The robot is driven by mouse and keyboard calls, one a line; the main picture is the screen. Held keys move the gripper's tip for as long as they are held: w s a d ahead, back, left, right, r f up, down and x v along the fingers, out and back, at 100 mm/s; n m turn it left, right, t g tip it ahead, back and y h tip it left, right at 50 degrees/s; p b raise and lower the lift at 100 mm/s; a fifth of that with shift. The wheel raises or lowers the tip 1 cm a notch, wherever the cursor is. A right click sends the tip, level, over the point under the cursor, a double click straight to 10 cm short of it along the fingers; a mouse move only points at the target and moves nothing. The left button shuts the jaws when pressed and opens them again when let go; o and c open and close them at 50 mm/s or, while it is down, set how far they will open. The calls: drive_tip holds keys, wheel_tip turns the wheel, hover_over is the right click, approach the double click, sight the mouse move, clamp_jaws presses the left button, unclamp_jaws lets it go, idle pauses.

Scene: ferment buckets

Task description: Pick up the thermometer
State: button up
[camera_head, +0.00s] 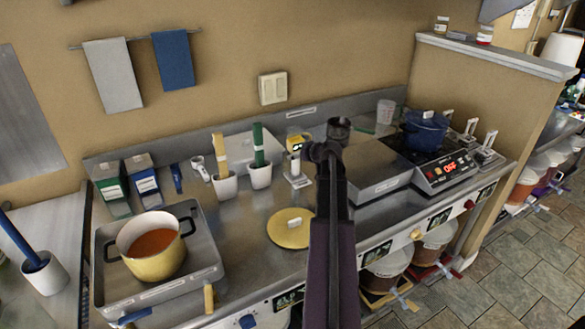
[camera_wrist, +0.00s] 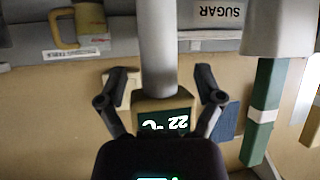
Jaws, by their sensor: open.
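The thermometer (camera_head: 297,147) has a tan-yellow head with a dark screen and stands at the back of the counter, above a small white stand (camera_head: 297,180). In the wrist view, which is upside down, the thermometer head (camera_wrist: 162,115) shows a lit "22 °C". A thick pale grey shaft (camera_wrist: 158,45) adjoins it. My gripper (camera_wrist: 161,84) is open, with one finger on each side of the head. Gaps seem to remain, but contact is hard to tell. In the head view my dark arm hides most of the gripper.
White cups (camera_head: 225,186) with tall tan and green tools stand close left of the thermometer. A yellow lid (camera_head: 290,228) lies in front. A grey box (camera_head: 372,178) and a stove with a blue pot (camera_head: 425,130) are at right. A yellow pot (camera_head: 153,262) sits in a tray at left.

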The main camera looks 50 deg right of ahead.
drive_tip(key=shift+x, duration=0.9)
clamp_jaws()
drive_tip(key=shift+r, duration=0.1)
